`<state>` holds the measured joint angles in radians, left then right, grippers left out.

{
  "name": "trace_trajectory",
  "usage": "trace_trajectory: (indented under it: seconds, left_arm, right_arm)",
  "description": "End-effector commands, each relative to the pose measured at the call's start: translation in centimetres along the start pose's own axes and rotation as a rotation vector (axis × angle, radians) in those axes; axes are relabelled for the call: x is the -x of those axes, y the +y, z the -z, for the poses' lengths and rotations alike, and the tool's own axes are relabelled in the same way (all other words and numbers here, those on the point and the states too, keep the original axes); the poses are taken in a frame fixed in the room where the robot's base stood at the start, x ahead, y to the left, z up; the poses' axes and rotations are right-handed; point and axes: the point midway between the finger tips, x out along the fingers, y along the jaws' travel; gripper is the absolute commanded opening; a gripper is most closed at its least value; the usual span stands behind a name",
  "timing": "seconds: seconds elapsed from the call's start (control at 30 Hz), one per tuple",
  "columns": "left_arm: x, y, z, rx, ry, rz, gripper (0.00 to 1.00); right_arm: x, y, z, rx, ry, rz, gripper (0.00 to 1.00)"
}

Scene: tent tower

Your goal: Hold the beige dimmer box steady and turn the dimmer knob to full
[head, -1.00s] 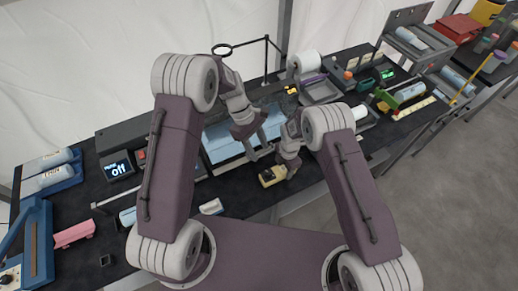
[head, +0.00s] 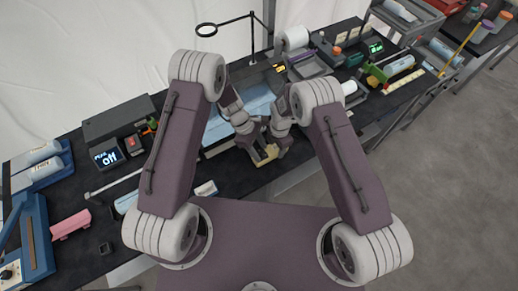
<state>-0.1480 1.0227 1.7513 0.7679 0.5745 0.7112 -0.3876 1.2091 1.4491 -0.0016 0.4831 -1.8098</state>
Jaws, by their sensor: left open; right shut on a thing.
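The beige dimmer box (head: 264,157) is near the front edge of the dark table, at the middle of the head view. My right gripper (head: 277,149) is shut on its right side. My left gripper (head: 255,146) is open, close against the box's left and far side. I cannot tell whether its fingers touch the box or the knob. The dimmer knob is too small and too covered by the grippers to make out.
A light blue surface (head: 222,128) lies behind the grippers. A dark unit with a display reading "Off" (head: 107,157) stands to the left. A ring on a stand (head: 207,30) rises at the back. A pink block (head: 70,223) lies at far left.

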Motion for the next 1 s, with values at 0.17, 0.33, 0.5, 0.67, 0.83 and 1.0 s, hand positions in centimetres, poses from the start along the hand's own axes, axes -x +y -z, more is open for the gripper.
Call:
trace_trajectory:
  seconds: [0.17, 0.33, 0.5, 0.67, 0.83, 1.0]
  left_arm:
    - [-0.09, 0.03, 0.00, 0.000, 0.000, -0.001, 0.45]
    - [-0.07, 0.02, -0.01, 0.000, 0.000, 0.000, 0.15]
    - [-0.06, 0.03, -0.02, -0.005, 0.000, 0.002, 0.00]
    - [-0.12, 0.28, -0.07, -0.169, 0.000, 0.067, 0.00]
    - [-0.10, 0.30, -0.08, -0.358, 0.000, 0.147, 0.00]
    - [-0.08, 0.23, -0.07, -0.380, 0.000, 0.158, 0.00]
  right_arm:
    - [0.02, 0.02, -0.01, 0.000, 0.000, 0.000, 0.01]
    - [0.02, 0.02, 0.00, 0.000, 0.000, 0.000, 0.01]
    - [0.02, 0.02, -0.01, 0.000, 0.000, 0.000, 0.01]
    - [0.01, 0.02, -0.01, 0.000, 0.000, -0.001, 0.01]
    - [0.01, 0.02, 0.00, 0.000, 0.000, -0.001, 0.01]
    - [0.01, 0.02, 0.00, 0.000, 0.000, -0.001, 0.01]
